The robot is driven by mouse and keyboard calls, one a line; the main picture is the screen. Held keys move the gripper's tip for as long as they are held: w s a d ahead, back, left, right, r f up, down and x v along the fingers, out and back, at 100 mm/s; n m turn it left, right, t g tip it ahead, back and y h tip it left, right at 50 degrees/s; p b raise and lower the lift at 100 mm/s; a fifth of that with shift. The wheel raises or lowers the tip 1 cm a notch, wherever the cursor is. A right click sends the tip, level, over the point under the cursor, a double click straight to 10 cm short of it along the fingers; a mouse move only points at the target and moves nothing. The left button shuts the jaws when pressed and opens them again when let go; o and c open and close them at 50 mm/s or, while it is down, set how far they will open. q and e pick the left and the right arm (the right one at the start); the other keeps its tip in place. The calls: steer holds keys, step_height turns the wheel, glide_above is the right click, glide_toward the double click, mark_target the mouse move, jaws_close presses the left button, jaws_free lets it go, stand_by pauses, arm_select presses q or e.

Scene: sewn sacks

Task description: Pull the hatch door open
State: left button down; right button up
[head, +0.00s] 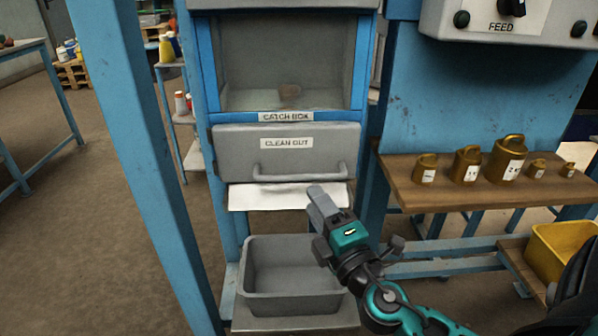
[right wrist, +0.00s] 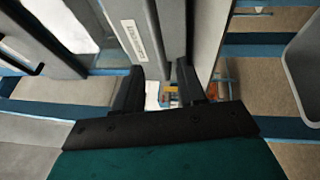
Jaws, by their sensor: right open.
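The hatch door (head: 235,160) is a grey panel labelled CLEAN OUT, with a grey bar handle (head: 300,172) along its lower part. It looks closed, under the CATCH BOX window. My right gripper (head: 322,200) is open and empty, below and in front of the handle's right half, apart from it. In the right wrist view my right gripper (right wrist: 160,85) shows two dark fingers spread apart with nothing between them. A grey panel with a small label (right wrist: 133,40) stands beyond them; I cannot tell which part of the hatch it is. My left gripper is not in view.
A pale sheet-like ledge (head: 255,198) juts out under the door. A grey bin (head: 262,290) stands below. Blue posts (head: 140,170) flank the left. A wooden shelf (head: 400,190) with several brass weights (head: 467,165) and a yellow bin (head: 565,250) are on the right.

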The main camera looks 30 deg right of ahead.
mark_target(299, 178)
steer(key=p+x, duration=0.1)
steer(key=x, duration=0.7)
steer(key=shift+a, duration=0.1)
jaws_close()
steer(key=shift+f, duration=0.1)
stand_by(0.4)
